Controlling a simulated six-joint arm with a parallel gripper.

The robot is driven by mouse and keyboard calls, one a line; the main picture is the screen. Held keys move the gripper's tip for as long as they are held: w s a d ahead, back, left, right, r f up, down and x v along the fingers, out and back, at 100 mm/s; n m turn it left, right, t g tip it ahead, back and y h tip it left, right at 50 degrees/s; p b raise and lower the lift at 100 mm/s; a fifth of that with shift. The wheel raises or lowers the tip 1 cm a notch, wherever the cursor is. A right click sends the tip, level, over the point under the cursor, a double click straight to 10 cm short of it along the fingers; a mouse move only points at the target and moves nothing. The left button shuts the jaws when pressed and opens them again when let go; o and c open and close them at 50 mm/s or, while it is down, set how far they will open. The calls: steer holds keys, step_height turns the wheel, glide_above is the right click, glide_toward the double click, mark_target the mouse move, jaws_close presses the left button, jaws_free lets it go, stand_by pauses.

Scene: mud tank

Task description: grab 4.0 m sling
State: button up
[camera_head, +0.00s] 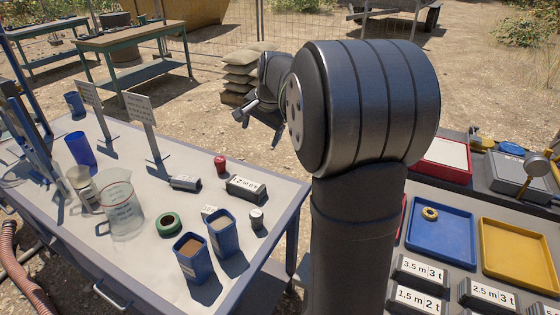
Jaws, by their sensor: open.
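My gripper (258,128) is open and empty, beyond my arm's large dark joint, above the ground past the table's far right edge. A dark block with a white label (246,188) lies on the grey table near its right edge. Its print is turned and small, and I cannot read it surely as 4.0 m. My gripper is well apart from it. On the right bench, similar dark labelled blocks read 3.5 m 3 t (420,271), 2.5 m 3 t (490,294) and 1.5 m 2 t (417,300). My arm hides part of that bench.
Near the labelled block stand a red-capped item (220,164), a small grey box (185,182), a small jar (257,219), two blue cups (194,262) and a green ring (169,225). A clear beaker (122,208) and sign stands (143,111) are farther left.

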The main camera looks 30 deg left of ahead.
steer(key=w+a+f+n+g+h, duration=0.1)
steer(key=w+a+f+n+h, duration=0.1)
steer(key=w+a+f+n, duration=0.45)
steer(key=n+g+h, duration=0.1)
steer(key=n+h, duration=0.1)
steer(key=n, duration=1)
glide_above(245, 183)
step_height(245, 183, down, 6)
step_height(245, 183, down, 17)
steer(key=shift+d+f, duration=0.1)
steer(key=c, duration=1.3)
